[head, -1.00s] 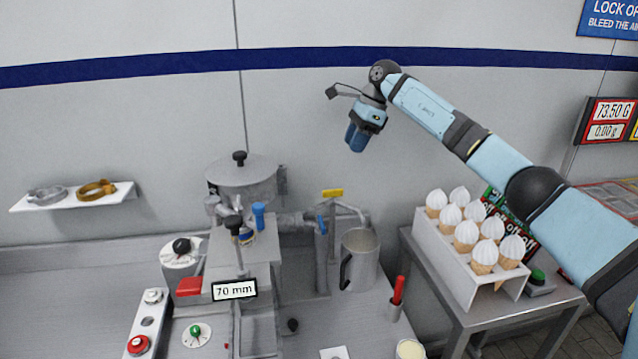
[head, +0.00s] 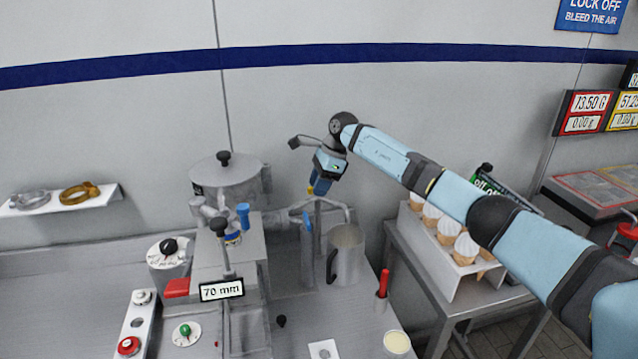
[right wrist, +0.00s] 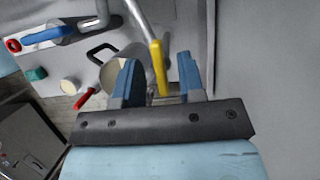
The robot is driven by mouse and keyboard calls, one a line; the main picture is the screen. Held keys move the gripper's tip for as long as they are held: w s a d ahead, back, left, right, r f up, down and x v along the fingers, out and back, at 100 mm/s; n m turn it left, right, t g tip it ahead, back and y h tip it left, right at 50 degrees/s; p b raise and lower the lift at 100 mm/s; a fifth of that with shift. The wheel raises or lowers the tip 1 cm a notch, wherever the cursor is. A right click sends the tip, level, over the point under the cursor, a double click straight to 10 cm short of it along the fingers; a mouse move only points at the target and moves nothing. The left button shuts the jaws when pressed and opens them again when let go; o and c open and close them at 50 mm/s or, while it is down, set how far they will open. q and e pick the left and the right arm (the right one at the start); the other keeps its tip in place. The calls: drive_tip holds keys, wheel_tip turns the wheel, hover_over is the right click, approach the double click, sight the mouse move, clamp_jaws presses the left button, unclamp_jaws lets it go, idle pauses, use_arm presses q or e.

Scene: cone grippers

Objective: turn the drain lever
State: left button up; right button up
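The drain lever appears to be the yellow-handled one on the bent grey pipe above the jug. In the head view only a bit of the yellow handle (head: 310,190) shows, just under my right gripper (head: 320,184). In the right wrist view the yellow handle (right wrist: 158,68) points down into the gap between the two blue fingers of my right gripper (right wrist: 157,82). The fingers are open, with space on both sides of the handle; whether they touch it I cannot tell, but no grip shows. My left gripper is not in view.
A grey jug (head: 345,255) stands below the pipe. A blue-handled lever (head: 307,222) is just left of it. The hopper (head: 226,172) and its machine stand further left. A rack of white-topped cones (head: 452,245) is at right. The wall is close behind.

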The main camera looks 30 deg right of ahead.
clamp_jaws()
